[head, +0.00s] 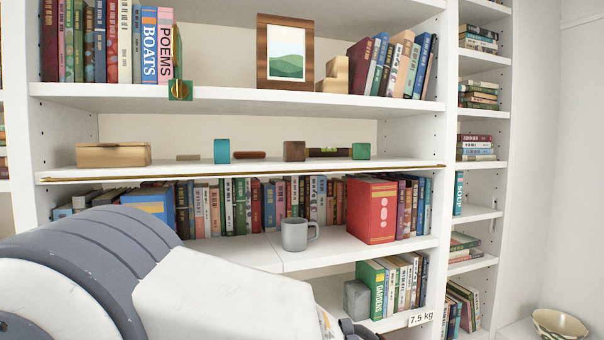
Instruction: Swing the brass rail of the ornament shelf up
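The ornament shelf (330,164) is the white board in the middle of the bookcase. The thin brass rail (240,176) runs along its front lower edge, nearly the full width, and lies down at the edge rather than standing above the board. My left arm fills the lower left of the head view, in front of the lower shelves. Only dark wrist parts show at the bottom edge, and my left gripper's fingers are out of the picture. My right gripper is not in view. Nothing is seen touching the rail.
On the ornament shelf stand a tan box (113,155), a teal block (221,151), a brown block (294,151) and a green block (361,151). Space directly before the rail looks clear.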

